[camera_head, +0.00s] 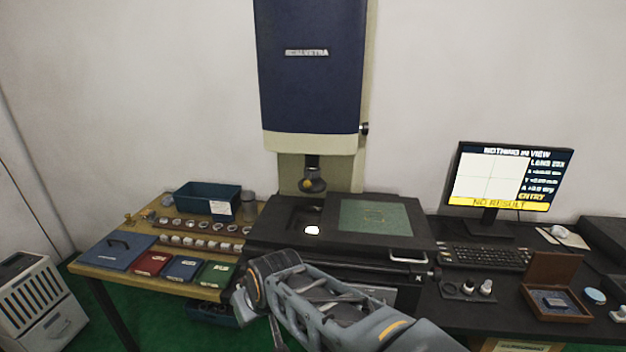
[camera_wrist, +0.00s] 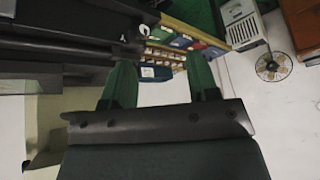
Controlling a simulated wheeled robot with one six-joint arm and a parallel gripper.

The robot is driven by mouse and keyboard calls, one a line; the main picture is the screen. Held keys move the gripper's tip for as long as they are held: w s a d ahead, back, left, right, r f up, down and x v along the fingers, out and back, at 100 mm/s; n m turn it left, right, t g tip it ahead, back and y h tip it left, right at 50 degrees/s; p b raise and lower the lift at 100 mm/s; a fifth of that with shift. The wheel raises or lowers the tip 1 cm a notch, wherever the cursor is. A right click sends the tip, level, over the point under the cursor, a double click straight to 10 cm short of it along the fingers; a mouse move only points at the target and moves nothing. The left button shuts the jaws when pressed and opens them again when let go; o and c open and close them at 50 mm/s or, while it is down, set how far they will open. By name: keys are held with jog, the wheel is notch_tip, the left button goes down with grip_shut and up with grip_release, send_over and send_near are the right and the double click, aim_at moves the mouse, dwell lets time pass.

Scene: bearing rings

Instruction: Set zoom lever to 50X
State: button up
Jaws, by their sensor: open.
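The measuring machine has a tall blue head (camera_head: 313,75) over a black stage (camera_head: 275,240). A dark lens barrel hangs below the head, with a yellow and dark lever or knob (camera_head: 313,185) at its lower end; its zoom marks are too small to read. My gripper (camera_wrist: 160,72) shows in the wrist view as two green fingers, spread apart with nothing between them. In the head view my arm is low in front of the stage, well below and apart from the lever; the fingers cannot be made out there.
A wooden side table (camera_head: 100,268) at left holds a teal bin (camera_head: 207,198), rows of rings and coloured booklets. A keyboard (camera_head: 485,257), a wooden box (camera_head: 553,285) and small parts lie at right. A metal handle (camera_head: 408,258) juts from the stage front.

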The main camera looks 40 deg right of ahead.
jog(key=w+d+r+t, duration=0.2)
jog(key=w+r+t, duration=0.15)
jog(key=w, duration=0.85)
jog(key=m+t+h+p, duration=0.1)
jog(key=m+h+p, duration=0.2)
jog(key=m+h, duration=0.85)
send_near(306, 185)
jog(key=w+d+f+n+h+p, duration=0.1)
jog(key=w+d, duration=0.1)
jog(key=w+d+n+h, duration=0.1)
jog(key=w+d, duration=0.2)
jog(key=w+d+f+n+h+p, duration=0.1)
jog(key=w+d+n+h, duration=0.1)
jog(key=d, duration=0.1)
jog(key=shift+w+f+p, duration=0.35)
jog(key=shift+c, duration=0.5)
grip_shut()
